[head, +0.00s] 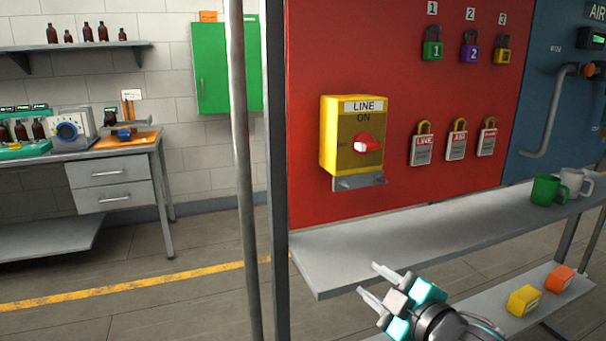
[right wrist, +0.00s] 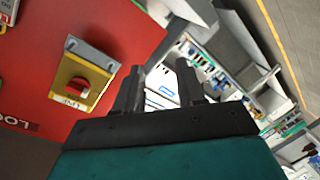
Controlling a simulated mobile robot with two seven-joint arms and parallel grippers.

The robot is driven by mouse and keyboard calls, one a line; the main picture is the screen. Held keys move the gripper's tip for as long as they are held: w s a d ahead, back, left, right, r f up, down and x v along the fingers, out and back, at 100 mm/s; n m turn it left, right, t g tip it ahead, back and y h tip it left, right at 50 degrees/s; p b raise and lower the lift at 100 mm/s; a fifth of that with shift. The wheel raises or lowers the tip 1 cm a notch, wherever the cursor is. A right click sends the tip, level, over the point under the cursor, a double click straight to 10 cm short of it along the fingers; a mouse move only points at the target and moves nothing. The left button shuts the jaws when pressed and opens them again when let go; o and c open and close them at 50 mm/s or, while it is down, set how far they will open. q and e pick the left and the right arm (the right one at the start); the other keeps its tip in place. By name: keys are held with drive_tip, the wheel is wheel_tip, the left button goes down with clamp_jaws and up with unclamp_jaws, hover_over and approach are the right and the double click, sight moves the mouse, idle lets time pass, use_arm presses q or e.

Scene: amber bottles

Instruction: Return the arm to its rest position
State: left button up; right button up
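My right gripper (head: 368,283) is in front of the grey shelf's front edge, below the yellow switch box. Its two light fingers stand apart with nothing between them. In the right wrist view its dark fingers (right wrist: 159,92) are also spread and empty. My left gripper is in neither view. The yellow LINE switch box (head: 341,135) with a red knob (head: 367,144) hangs on the red board, apart from the gripper. The box also shows in the right wrist view (right wrist: 98,77), left of the fingers.
The grey shelf (head: 400,240) under the board carries a green mug (head: 547,190) and a grey mug (head: 576,183). A lower shelf holds a yellow box (head: 523,300) and an orange box (head: 559,279). A grey post (head: 240,160) stands left of the board. Padlocks hang on the board.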

drive_tip(key=s+d+f+m+g+h, duration=0.2)
drive_tip(key=s+f+m, duration=0.4)
drive_tip(key=s+f, duration=0.4)
drive_tip(key=s+d+f+m+g+h, duration=0.1)
drive_tip(key=s+d+f+m+h, duration=0.2)
drive_tip(key=s+f+m, duration=0.3)
drive_tip(key=s+f, duration=0.5)
drive_tip(key=f, duration=0.5)
drive_tip(key=shift+s+g, duration=0.15)
drive_tip(key=shift+g, duration=0.25)
drive_tip(key=shift+a, duration=0.1)
